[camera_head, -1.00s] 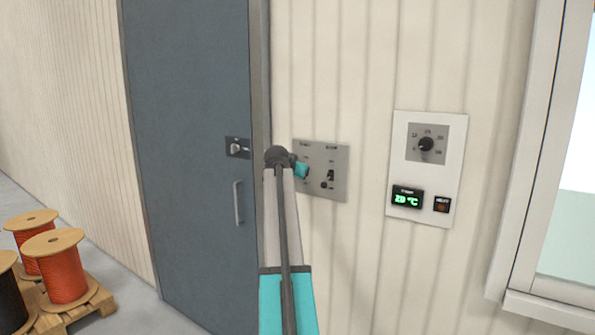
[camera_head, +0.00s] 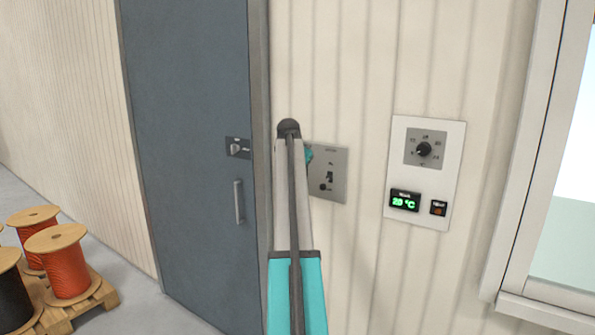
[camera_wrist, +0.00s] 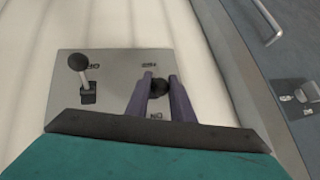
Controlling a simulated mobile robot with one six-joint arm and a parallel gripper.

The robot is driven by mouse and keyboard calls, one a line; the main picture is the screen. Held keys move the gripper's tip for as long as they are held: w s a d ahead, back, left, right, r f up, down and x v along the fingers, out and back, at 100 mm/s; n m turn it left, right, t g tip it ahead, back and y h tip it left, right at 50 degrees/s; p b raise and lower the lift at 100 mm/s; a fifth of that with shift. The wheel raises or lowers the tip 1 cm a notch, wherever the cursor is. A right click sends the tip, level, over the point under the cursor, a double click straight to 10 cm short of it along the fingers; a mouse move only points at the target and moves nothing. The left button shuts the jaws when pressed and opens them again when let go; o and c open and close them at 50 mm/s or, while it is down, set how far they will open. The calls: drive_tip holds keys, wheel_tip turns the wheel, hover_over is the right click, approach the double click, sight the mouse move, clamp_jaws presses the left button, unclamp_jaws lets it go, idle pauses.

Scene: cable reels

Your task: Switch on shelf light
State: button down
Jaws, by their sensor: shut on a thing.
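A grey switch plate (camera_head: 334,190) is on the ribbed wall right of the door; my arm covers its left part. Its right lever switch (camera_head: 328,177) shows clear of my arm. In the wrist view the plate (camera_wrist: 112,62) appears turned round, with that lever (camera_wrist: 81,72) at left. My gripper (camera_wrist: 160,80) is at the other switch, the one nearer the door, with its two purple fingers shut on a round black knob (camera_wrist: 157,87). The knob's stem is hidden. The small labels are hard to read.
A grey door (camera_head: 190,110) with a handle (camera_head: 239,202) and a lock plate (camera_head: 238,147) stands left. Right are a white panel (camera_head: 452,160) with a dial and a green display, then a window frame (camera_head: 510,200). Cable reels (camera_head: 66,265) stand on a pallet lower left.

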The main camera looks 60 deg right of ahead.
drive_tip(key=c, duration=1.5)
unclamp_jaws()
drive_tip(key=shift+c, duration=0.2)
drive_tip(key=shift+r, duration=0.1)
drive_tip(key=b+v, duration=0.3)
drive_tip(key=v, duration=1)
drive_tip(key=shift+s+a, duration=0.25)
drive_tip(key=shift+r, duration=0.15)
